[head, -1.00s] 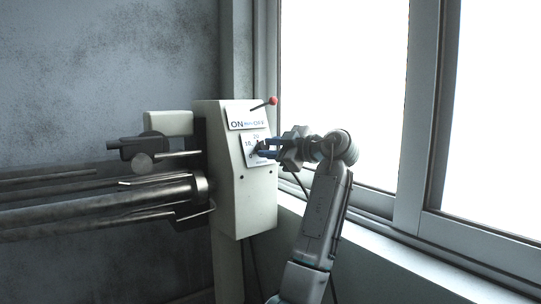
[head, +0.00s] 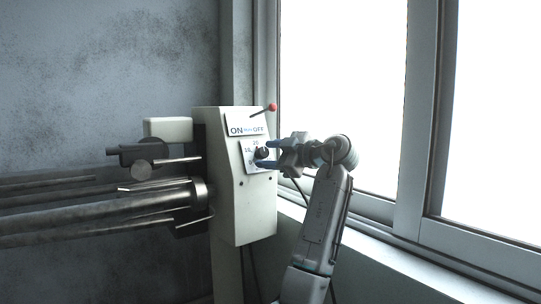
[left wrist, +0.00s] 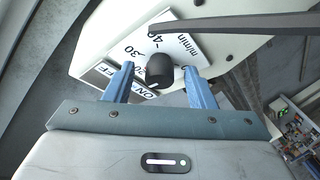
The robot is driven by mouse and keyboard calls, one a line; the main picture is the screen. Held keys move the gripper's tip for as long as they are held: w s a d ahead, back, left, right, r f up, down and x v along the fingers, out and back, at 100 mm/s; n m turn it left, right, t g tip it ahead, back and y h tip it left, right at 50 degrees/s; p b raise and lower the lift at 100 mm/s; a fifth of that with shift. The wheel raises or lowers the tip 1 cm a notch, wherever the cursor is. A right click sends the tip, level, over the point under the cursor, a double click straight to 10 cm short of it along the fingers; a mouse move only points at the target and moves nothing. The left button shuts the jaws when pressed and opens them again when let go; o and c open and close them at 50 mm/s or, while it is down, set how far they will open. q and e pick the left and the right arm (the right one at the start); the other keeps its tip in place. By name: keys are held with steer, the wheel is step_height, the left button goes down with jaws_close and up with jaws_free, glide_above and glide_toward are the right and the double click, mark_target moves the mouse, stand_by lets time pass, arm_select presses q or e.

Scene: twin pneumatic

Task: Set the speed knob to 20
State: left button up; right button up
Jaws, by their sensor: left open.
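The black round speed knob (head: 262,153) stands on a white dial plate (head: 248,162) on the front of the pale machine box. My left gripper (head: 278,146) is open just right of the knob, with blue fingers pointing at it. In the left wrist view the knob (left wrist: 158,72) lies between the two finger ends, with gaps on both sides. The dial numbers 30 and 40 and the unit text show there. A small pale mark sits on the knob's lower edge in that view; which number it points to I cannot tell. My right gripper is not in view.
Above the dial is an ON/OFF plate (head: 246,124) with a red-tipped lever (head: 272,107). In the left wrist view a dark lever bar (left wrist: 235,22) crosses near the fingers. Metal cylinders (head: 110,212) extend left of the box. A window is at right.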

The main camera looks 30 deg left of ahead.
arm_select(q)
steer(key=shift+d, duration=0.55)
steer(key=s+d+r+b, duration=0.1)
steer(key=d+b, duration=0.1)
steer(key=d, duration=0.7)
steer(key=shift+d+b, duration=0.3)
steer(key=shift+d, duration=0.05)
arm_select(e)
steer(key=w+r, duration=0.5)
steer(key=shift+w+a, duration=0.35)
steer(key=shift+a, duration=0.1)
